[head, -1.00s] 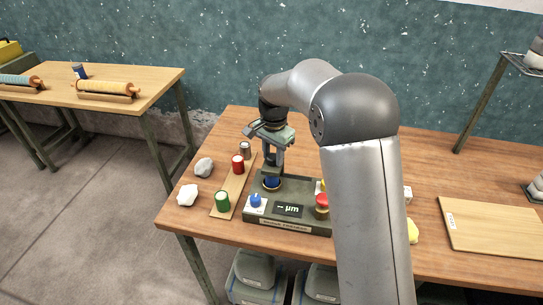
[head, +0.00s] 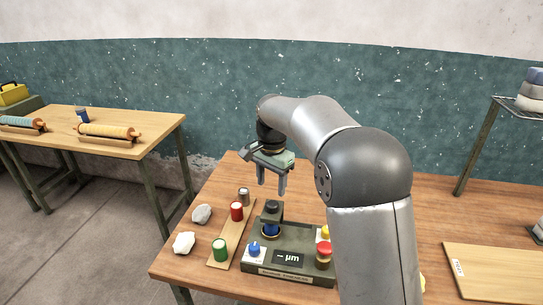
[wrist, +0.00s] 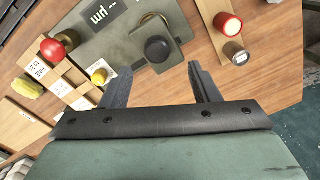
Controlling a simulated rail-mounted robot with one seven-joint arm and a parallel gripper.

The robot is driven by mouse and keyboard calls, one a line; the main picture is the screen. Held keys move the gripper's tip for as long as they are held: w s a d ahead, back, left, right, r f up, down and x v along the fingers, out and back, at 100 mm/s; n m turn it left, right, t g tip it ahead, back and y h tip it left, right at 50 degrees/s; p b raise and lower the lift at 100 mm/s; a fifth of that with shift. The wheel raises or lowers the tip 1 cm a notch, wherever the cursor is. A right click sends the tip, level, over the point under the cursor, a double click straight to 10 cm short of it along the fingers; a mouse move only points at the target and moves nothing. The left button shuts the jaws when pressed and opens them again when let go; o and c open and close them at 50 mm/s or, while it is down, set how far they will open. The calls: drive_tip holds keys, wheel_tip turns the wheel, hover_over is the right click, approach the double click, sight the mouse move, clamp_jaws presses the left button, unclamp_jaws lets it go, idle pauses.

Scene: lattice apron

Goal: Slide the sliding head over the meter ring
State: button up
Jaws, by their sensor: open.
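The meter (head: 290,258) is a dark green box with a "-- µm" display. The sliding head (head: 272,212), a dark block with a round black knob, stands on it at the back left. A blue cylinder with a brass-coloured ring (head: 270,233) shows directly below the head; I cannot tell how exactly the two line up. In the wrist view the black knob (wrist: 157,48) lies just beyond the fingertips, between their lines. My gripper (head: 271,191) is open and empty, pointing down above the head and apart from it.
A wooden strip with red (head: 237,211), green (head: 219,249) and grey (head: 243,196) cylinders stands left of the meter, with two pale stones (head: 184,243) beyond.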

wheel_tip(320, 180, up, 10)
drive_tip(key=shift+r, duration=0.25)
drive_tip(key=shift+s, duration=0.1)
drive_tip(key=s+d+f+n, duration=0.2)
drive_tip(key=s+d, duration=0.3)
drive_tip(key=s, duration=0.3)
drive_tip(key=s+d+f+n, duration=0.2)
drive_tip(key=s+d+f, duration=0.1)
drive_tip(key=s+d, duration=0.4)
drive_tip(key=s+d+f+n, duration=0.1)
drive_tip(key=s+f+n, duration=0.1)
drive_tip(key=s+f, duration=0.3)
drive_tip(key=s+d+f+n, duration=0.1)
drive_tip(key=s+f, duration=0.4)
drive_tip(key=s, duration=0.8)
drive_tip(key=shift+d+n, duration=0.4)
drive_tip(key=shift+d, duration=0.3)
drive_tip(key=shift+c, duration=0.5)
